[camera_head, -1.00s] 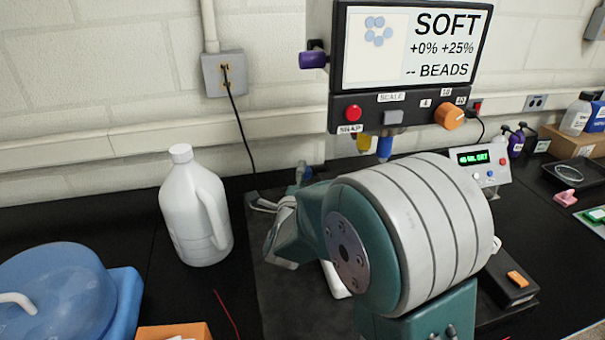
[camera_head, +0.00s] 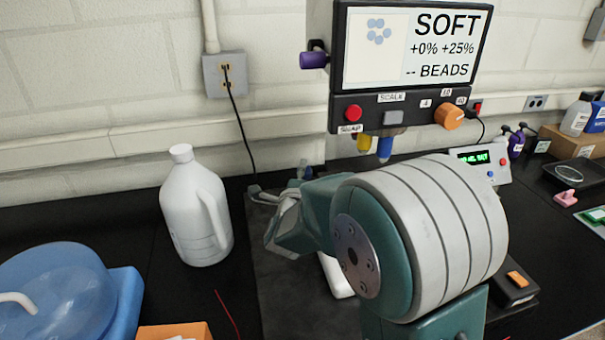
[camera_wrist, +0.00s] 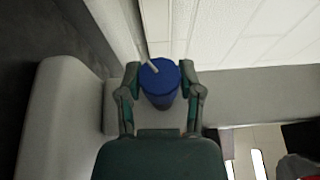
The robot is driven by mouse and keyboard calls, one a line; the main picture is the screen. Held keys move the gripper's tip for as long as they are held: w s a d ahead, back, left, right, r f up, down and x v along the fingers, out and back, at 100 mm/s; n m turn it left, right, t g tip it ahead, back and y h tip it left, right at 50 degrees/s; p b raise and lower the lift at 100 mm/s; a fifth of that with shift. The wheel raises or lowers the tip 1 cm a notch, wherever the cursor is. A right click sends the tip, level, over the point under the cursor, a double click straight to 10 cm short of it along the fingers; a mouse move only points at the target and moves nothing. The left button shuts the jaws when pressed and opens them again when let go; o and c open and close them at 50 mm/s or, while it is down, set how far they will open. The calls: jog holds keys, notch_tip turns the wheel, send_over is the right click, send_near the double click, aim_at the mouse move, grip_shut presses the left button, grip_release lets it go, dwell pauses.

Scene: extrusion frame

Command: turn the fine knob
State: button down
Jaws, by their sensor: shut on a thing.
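In the wrist view a round blue knob (camera_wrist: 160,82) with a pale pointer mark sits between the two green-grey fingers of my gripper (camera_wrist: 162,76). The fingers are shut on its sides. The pointer leans to the upper left. The instrument's screen (camera_head: 417,48) reads SOFT, +0% +25%, -- BEADS, beside a picture of several pale blue beads.
A purple knob (camera_head: 313,60) and an orange knob (camera_head: 449,116) flank the instrument head. A white jug (camera_head: 194,208) stands left of my arm. A small control box (camera_head: 484,161) stands behind my arm at right.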

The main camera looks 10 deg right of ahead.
jog(key=shift+f+g, duration=0.2)
jog(key=shift+g, duration=0.3)
jog(key=shift+n, duration=0.3)
jog(key=shift+c, duration=1.3)
grip_release()
jog(key=shift+r+y, duration=0.1)
jog(key=shift+y, duration=0.2)
jog(key=shift+s+a, duration=0.15)
jog(key=shift+s, duration=0.15)
jog(key=v, duration=1.1)
jog(key=shift+s, duration=0.15)
jog(key=shift+a, duration=0.15)
